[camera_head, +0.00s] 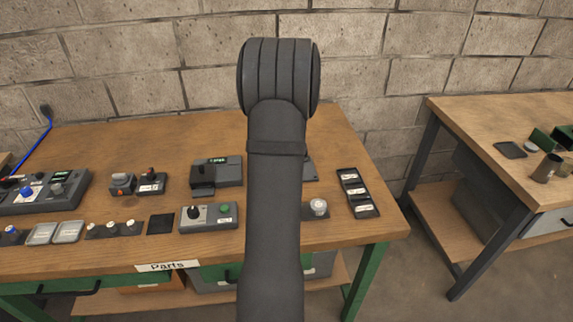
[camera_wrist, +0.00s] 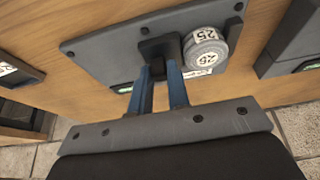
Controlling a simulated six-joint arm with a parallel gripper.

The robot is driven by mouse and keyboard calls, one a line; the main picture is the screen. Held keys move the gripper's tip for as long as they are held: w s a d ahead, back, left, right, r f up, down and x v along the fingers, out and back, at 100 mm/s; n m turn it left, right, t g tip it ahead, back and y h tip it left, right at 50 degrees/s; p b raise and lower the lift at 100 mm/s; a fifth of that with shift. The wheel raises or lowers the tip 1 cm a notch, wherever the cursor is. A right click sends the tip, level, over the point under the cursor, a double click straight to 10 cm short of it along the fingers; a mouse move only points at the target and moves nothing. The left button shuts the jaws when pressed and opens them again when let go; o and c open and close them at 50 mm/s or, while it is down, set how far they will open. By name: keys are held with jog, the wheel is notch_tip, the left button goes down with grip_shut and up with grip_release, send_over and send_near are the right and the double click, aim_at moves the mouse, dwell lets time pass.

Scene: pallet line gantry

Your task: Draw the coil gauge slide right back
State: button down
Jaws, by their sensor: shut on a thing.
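In the wrist view, a grey gauge plate (camera_wrist: 105,52) with corner screws lies on the wooden bench. A small black slide handle (camera_wrist: 160,46) stands on it. The two blue fingers of my gripper (camera_wrist: 160,70) are closed on this handle. Beside the handle, on its right, is a pale round coil-like piece (camera_wrist: 205,50) marked 25. A small green display (camera_wrist: 124,88) shows near the plate's lower edge, left of the fingers. The slot or track under the handle is hidden. In the head view my arm hides the gripper and most of this plate.
A black panel (camera_head: 358,193) with white labels lies right of my arm. Control boxes with a green button (camera_head: 224,209) and a dark lever block (camera_head: 203,176) stand to the left. A block wall rises behind the bench. A second bench (camera_head: 480,125) stands at right.

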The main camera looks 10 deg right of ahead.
jog(key=d, duration=0.3)
jog(key=shift+d, duration=0.4)
jog(key=c, duration=1.6)
grip_release()
jog(key=shift+c, duration=0.2)
jog(key=shift+r, duration=0.1)
jog(key=v, duration=1.7)
jog(key=x, duration=1.7)
jog(key=shift+a, duration=0.15)
